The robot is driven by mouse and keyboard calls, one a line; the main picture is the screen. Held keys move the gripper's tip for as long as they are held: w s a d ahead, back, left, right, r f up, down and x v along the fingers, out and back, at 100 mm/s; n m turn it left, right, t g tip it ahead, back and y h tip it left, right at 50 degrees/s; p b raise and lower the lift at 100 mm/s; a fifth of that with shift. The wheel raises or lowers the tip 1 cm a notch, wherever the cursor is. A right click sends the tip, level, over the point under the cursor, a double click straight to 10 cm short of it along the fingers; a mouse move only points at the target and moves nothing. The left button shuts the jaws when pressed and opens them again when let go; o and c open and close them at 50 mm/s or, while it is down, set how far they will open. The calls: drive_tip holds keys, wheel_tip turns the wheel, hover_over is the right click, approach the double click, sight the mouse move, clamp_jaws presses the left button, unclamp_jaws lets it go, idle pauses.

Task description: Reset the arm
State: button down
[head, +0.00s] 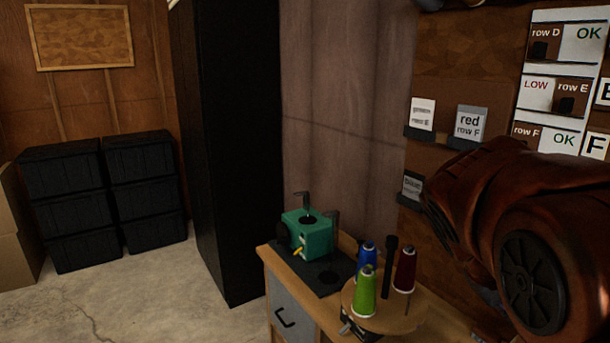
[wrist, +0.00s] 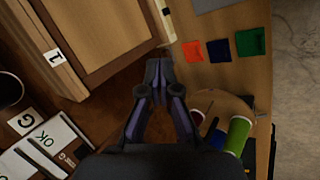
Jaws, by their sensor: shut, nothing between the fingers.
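My gripper (wrist: 158,68) shows in the wrist view with its two dark fingers together and nothing between them. It hangs over the wooden bench, beside a wooden cabinet (wrist: 98,35) and left of the round spool stand (wrist: 232,101). In the head view my reddish-brown arm fills the right side, and I cannot make out the gripper there. The stand in the head view (head: 400,322) carries a green spool (head: 365,292), a blue spool (head: 368,258) and a dark red spool (head: 405,268).
A teal machine (head: 312,234) sits on the bench's left end. Red (wrist: 193,51), blue (wrist: 220,50) and green (wrist: 251,42) patches lie on the bench. Labelled cards (head: 470,122) line the wall near my arm. Black bins (head: 140,155) stand far left, beyond open floor.

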drive_tip(key=s+a+f+g+y, duration=0.1)
drive_tip(key=s+a+f+y, duration=0.2)
drive_tip(key=s+a+f, duration=0.3)
drive_tip(key=s+a+f+m+g+y, duration=0.1)
drive_tip(key=s+a+f+y, duration=0.3)
drive_tip(key=s+a+f, duration=0.3)
drive_tip(key=s+a, duration=0.3)
drive_tip(key=s, duration=0.2)
drive_tip(key=shift+s+g, duration=0.3)
drive_tip(key=shift+s, duration=0.05)
drive_tip(key=shift+a, duration=0.1)
